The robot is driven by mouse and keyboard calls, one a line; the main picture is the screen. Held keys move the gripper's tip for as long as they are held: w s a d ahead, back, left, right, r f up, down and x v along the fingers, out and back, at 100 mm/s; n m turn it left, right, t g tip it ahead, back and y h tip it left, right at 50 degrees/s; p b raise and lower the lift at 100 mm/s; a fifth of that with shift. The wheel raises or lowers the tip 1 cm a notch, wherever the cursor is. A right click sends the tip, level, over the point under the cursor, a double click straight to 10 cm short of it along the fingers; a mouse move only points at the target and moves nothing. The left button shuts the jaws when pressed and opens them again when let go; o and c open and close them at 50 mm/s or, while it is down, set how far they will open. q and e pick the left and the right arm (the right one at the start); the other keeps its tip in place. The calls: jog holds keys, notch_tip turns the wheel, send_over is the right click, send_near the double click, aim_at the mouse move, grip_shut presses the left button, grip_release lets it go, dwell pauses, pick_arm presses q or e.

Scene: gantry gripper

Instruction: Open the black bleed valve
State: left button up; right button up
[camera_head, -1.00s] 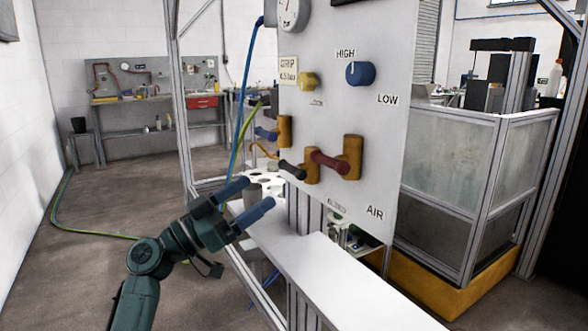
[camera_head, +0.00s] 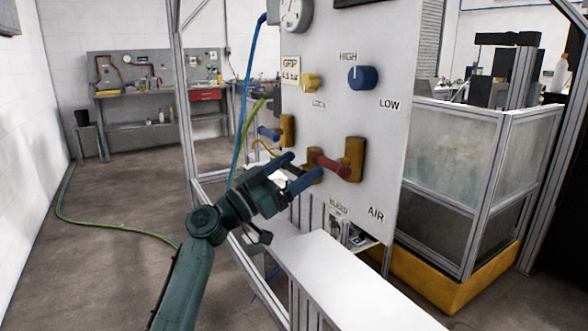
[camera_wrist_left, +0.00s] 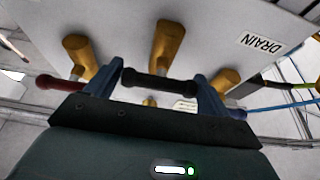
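The black bleed valve handle (camera_wrist_left: 160,86) lies crosswise between the two fingers of my left gripper in the left wrist view, on a yellow valve body (camera_wrist_left: 166,42). My left gripper (camera_wrist_left: 158,84) is open, with one blue finger by each end of the handle. Whether the fingers touch the handle I cannot tell. My right gripper is in neither view.
A red-handled valve (camera_head: 332,166) sits close right of the gripper, and a blue-handled valve (camera_head: 268,134) sits to the left. A blue knob (camera_head: 361,76), a yellow knob (camera_head: 310,83) and a gauge (camera_head: 296,14) are above on the panel. A white ledge (camera_head: 340,285) runs below.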

pick_arm(q)
jog(key=c, duration=0.5)
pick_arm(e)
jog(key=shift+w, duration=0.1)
pick_arm(q)
jog(key=shift+n, duration=0.4)
jog(key=n+t+y, duration=0.1)
jog(key=n, duration=0.1)
jog(key=shift+n, duration=0.3)
jog(key=n+t+y+p, duration=0.1)
jog(key=n, duration=0.2)
jog(key=shift+y, duration=0.3)
jog(key=shift+n+t+y+p, duration=0.3)
jog(key=shift+n+t+p, duration=0.1)
jog(key=shift+n+p, duration=0.4)
jog(key=shift+n+y+p, duration=0.4)
jog(key=shift+n+p, duration=0.1)
jog(key=shift+n, duration=0.5)
jog(key=shift+f, duration=0.1)
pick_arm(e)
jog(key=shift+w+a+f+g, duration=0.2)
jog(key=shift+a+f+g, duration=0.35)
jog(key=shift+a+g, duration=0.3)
